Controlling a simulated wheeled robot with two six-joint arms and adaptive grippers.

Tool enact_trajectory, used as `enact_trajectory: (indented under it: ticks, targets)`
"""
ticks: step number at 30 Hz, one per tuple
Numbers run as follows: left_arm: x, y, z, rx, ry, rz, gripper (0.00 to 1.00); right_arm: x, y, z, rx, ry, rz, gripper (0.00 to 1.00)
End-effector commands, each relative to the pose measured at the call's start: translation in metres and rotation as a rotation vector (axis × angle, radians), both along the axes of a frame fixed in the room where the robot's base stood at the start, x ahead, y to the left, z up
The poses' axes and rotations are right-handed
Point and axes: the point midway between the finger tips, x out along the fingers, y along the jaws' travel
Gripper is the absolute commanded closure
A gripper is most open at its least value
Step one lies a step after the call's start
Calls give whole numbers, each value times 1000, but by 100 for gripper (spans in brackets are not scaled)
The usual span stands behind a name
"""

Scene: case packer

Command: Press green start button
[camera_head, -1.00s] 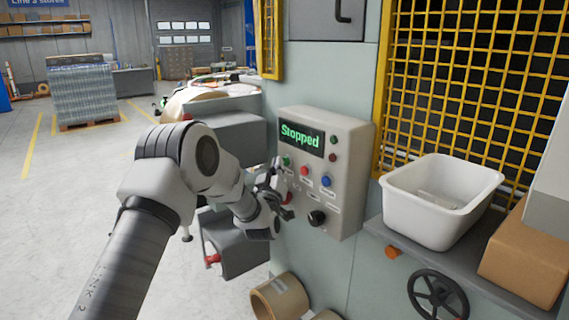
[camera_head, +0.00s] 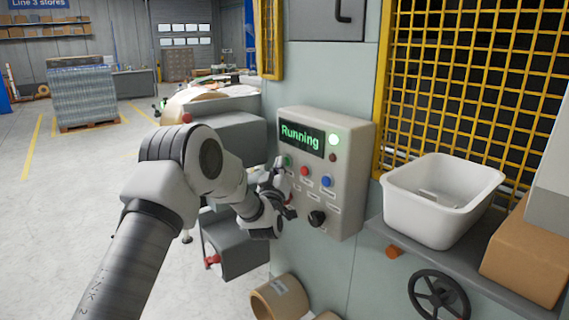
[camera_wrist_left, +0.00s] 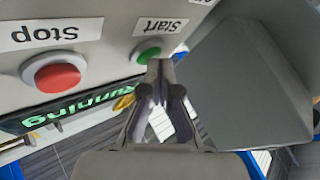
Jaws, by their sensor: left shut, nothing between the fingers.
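The control box (camera_head: 345,185) on the machine has a display (camera_head: 301,138) that reads "Running" in green. The green start button (camera_head: 287,161) is at the left of the button row; in the left wrist view the button (camera_wrist_left: 148,55) sits beside the "Start" label. My left gripper (camera_wrist_left: 160,66) is shut and empty, its tips at the lower edge of the green button. I cannot tell whether they touch it. My right gripper is not in view.
The red stop button (camera_wrist_left: 57,75) is close beside the start button, with a blue button (camera_head: 326,181) and a black knob (camera_head: 317,218) nearby. A white tub (camera_head: 440,205) stands on the shelf at right, by a yellow mesh guard (camera_head: 470,90).

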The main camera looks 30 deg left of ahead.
Motion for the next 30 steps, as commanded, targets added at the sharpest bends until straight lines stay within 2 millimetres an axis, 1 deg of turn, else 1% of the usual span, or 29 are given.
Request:
enact_trajectory:
  ticks: [10,20,23,30]
  targets:
    - [-15,6,0,0,0,0,100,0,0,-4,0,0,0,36]
    - [-17,7,0,0,0,0,100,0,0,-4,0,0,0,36]
    - [-23,10,-1,-1,1,3,100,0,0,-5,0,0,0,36]
    - [-45,19,0,-2,0,1,100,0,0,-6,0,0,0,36]
